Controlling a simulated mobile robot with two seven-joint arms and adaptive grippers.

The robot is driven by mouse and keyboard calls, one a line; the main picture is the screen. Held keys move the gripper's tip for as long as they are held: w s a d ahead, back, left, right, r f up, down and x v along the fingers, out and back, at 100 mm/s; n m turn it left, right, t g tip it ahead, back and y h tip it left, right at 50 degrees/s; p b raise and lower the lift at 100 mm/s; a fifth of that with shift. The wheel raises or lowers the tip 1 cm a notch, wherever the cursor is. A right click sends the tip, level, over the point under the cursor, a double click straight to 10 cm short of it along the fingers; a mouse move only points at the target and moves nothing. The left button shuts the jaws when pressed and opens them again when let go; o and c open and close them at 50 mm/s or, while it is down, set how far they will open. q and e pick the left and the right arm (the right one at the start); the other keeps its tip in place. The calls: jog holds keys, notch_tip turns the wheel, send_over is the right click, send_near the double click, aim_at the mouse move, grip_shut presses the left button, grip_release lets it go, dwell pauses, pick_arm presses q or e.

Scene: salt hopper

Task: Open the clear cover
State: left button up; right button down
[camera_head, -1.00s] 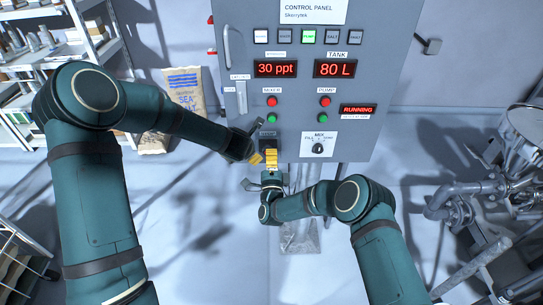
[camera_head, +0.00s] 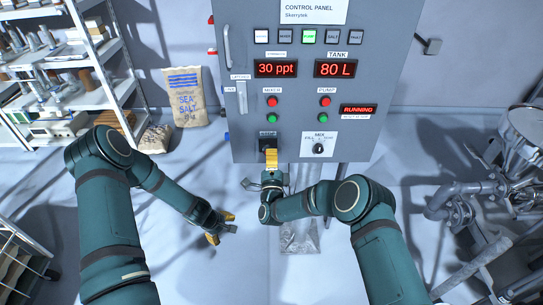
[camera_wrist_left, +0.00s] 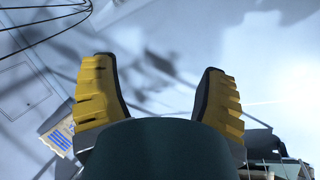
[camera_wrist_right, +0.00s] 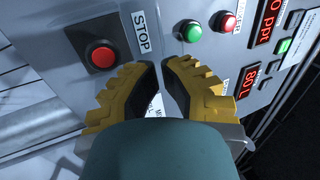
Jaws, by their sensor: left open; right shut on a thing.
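The black STOP station (camera_head: 268,141) is at the lower left of the grey control panel. In the right wrist view its red button (camera_wrist_right: 101,55) shows beside the STOP label. My right gripper (camera_head: 271,158) is at the lower edge of the station, its yellow fingers close together. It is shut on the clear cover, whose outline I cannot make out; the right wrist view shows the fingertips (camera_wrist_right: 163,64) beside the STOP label. My left gripper (camera_head: 220,228) is open and empty, below and left of the panel; it also shows in the left wrist view (camera_wrist_left: 158,70).
The control panel (camera_head: 230,125) carries red and green buttons, displays and a MIX knob (camera_head: 318,149). A sea salt sack (camera_head: 186,97) leans at the wall by the shelf (camera_head: 95,67). Pipes (camera_head: 455,195) stand at the right.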

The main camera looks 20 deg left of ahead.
pick_arm(q)
jog(key=s+d+r+m, duration=0.3)
jog(key=s+d+m, duration=0.1)
jog(key=d, duration=0.2)
jog(key=s+d+r+m+h, duration=0.1)
jog(key=s+d+r+m, duration=0.3)
jog(key=d, duration=0.3)
jog(key=s+d+r+m+g+h, duration=0.1)
jog(key=s+d+r+m, duration=0.2)
jog(key=d, duration=0.4)
jog(key=shift+s+d+r+m+b, duration=0.15)
jog(key=shift+s+d+m+b, duration=0.1)
jog(key=shift+s+m+b, duration=0.35)
pick_arm(e)
jog(key=shift+w+r+g, duration=0.1)
jog(key=shift+r+g, duration=0.65)
jog(key=shift+g, duration=0.25)
pick_arm(q)
jog(key=shift+s, duration=0.1)
